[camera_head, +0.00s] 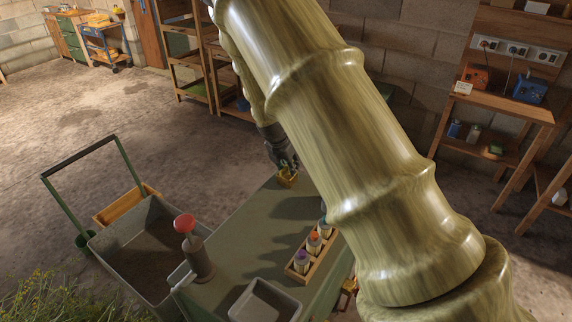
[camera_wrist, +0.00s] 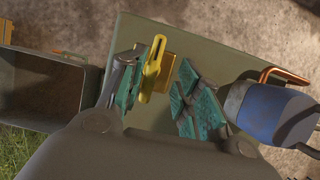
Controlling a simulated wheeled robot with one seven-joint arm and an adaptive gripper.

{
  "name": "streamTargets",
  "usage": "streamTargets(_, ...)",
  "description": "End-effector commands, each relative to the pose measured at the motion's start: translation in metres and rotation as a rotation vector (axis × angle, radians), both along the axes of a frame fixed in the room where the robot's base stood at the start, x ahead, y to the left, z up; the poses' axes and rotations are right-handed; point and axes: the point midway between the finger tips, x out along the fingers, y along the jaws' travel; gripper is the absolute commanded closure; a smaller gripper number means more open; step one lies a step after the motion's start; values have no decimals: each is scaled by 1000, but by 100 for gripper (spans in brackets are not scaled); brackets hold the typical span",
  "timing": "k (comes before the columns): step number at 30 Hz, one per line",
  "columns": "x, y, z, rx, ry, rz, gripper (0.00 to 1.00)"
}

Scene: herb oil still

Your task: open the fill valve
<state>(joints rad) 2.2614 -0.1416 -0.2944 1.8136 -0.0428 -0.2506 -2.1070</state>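A yellow lever with a slot near one end (camera_wrist: 153,58), which looks like the fill valve's handle, stands over a yellow-brown block (camera_wrist: 167,72) in the wrist view. In the head view a small yellow body (camera_head: 287,178) shows at the far end of the green table, just under my gripper (camera_head: 284,160). My gripper (camera_wrist: 160,88) is open, its teal-padded fingers spread. The lever lies between them, close to the left finger; whether they touch I cannot tell. The valve's lower part is hidden.
The green table (camera_head: 232,228) bears a red-knobbed grey post (camera_head: 198,258), a grey tray (camera_head: 240,310) and a wooden rack (camera_head: 297,276) of small bottles. A grey cart (camera_head: 104,243) stands left. A blue-grey vessel with an orange handle (camera_wrist: 262,108) is close right of my gripper.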

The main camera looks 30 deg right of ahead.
Motion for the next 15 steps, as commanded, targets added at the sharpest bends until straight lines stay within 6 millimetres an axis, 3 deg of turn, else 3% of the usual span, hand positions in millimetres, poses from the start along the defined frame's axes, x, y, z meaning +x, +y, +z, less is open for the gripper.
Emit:
streamTargets(2, 5, 0, -3, -1, 5, 0, 68)
streamTargets(7, 10, 1, -7, 1, 9, 2, 98)
streamTargets(15, 11, 2, -7, 0, 8, 2, 100)
